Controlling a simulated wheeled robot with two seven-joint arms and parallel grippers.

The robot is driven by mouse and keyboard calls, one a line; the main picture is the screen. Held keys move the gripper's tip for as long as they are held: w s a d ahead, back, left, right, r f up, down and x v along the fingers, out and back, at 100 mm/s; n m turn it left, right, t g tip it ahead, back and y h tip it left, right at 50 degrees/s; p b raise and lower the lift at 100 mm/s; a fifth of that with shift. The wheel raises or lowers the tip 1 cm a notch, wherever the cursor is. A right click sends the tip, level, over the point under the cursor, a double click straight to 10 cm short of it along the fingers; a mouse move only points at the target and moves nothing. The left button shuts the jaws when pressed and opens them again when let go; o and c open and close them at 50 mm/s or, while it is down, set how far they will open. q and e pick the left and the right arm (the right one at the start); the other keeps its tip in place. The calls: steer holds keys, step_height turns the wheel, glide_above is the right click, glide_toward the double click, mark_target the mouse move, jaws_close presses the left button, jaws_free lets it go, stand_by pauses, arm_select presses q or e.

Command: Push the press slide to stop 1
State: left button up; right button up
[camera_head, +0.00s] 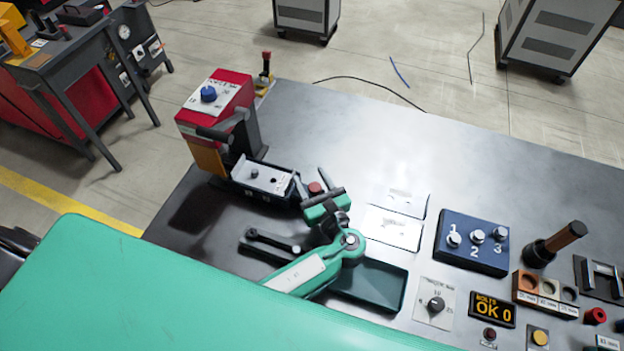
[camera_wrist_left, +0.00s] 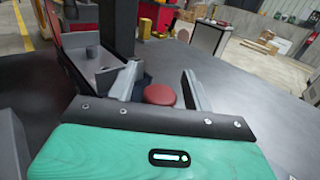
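The press (camera_head: 215,112) is a red box with a blue knob, at the far left of the bench. The press slide (camera_head: 262,177) is a light grey block in a dark track that runs out from the press; it also shows in the wrist view (camera_wrist_left: 108,72). A red round knob (camera_head: 315,188) is at the near right end of the track. My left gripper (camera_head: 311,181) is there, its fingers apart. In the wrist view the red knob (camera_wrist_left: 160,94) appears between the fingers (camera_wrist_left: 160,73); contact cannot be told. My right gripper is not in view.
A dark bar (camera_head: 270,241) and a dark green tray (camera_head: 370,284) lie near my left arm. White cards (camera_head: 393,228), a blue panel with numbered knobs (camera_head: 470,243) and an "OK 0" display (camera_head: 492,309) are to the right.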

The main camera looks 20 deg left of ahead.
arm_select(q)
jaws_close()
steer(key=shift+w+a+p, duration=0.1)
steer(key=shift+a+p, duration=1)
steer(key=shift+a, duration=1.15)
steer(key=shift+o, duration=0.6)
jaws_free()
steer(key=shift+d, duration=0.1)
